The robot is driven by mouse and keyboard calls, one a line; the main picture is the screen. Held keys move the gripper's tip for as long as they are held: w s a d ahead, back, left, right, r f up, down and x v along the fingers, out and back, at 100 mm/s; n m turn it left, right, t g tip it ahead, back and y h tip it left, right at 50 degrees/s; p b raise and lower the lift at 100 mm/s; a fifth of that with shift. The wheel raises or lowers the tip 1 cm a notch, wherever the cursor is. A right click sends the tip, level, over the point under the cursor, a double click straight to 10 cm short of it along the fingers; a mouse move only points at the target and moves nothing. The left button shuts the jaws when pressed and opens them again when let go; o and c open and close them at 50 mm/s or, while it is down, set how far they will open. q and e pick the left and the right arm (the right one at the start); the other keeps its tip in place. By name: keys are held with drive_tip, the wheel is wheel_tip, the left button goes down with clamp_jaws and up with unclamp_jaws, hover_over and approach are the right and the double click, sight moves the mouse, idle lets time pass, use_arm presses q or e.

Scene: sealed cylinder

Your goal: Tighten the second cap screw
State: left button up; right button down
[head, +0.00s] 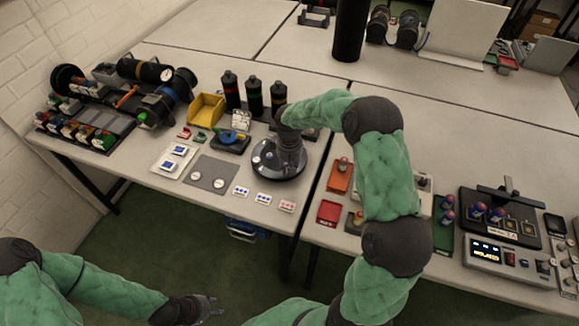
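A round dark fixture (264,160) with a grey, disc-like base stands near the front right of the left table. My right arm arches over from the bottom, and its gripper (291,146) points down at the middle of this fixture. The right fingertips are too dark and small to read, and I cannot tell what they touch. The cap screws cannot be made out; the arm and gripper hide much of the fixture's top. My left gripper (213,309) is low at the bottom of the view, away from the table, with its fingers apart and nothing between them.
A yellow bin (206,109) and several dark bottles (231,91) stand behind the fixture. A grey mat (210,174) with small round parts lies left of it. Small cards (263,199) line the front edge. A red tray (329,212) and a control box (486,255) are to the right.

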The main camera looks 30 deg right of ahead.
drive_tip(key=m, duration=0.4)
drive_tip(key=shift+w+r+m, duration=0.15)
drive_tip(key=shift+r+m, duration=0.05)
drive_tip(key=shift+m, duration=0.1)
drive_tip(key=m, duration=0.4)
drive_tip(key=shift+d+r+m+b, duration=0.1)
drive_tip(key=shift+m+b, duration=0.2)
drive_tip(key=shift+b, duration=0.1)
drive_tip(key=m, duration=0.4)
drive_tip(key=shift+w+m+b, duration=0.1)
drive_tip(key=shift+m+b, duration=0.2)
drive_tip(key=shift+r+m, duration=0.1)
drive_tip(key=shift+m, duration=1.9)
drive_tip(key=c, duration=1.2)
unclamp_jaws()
drive_tip(key=shift+o, duration=0.9)
drive_tip(key=shift+b, duration=0.3)
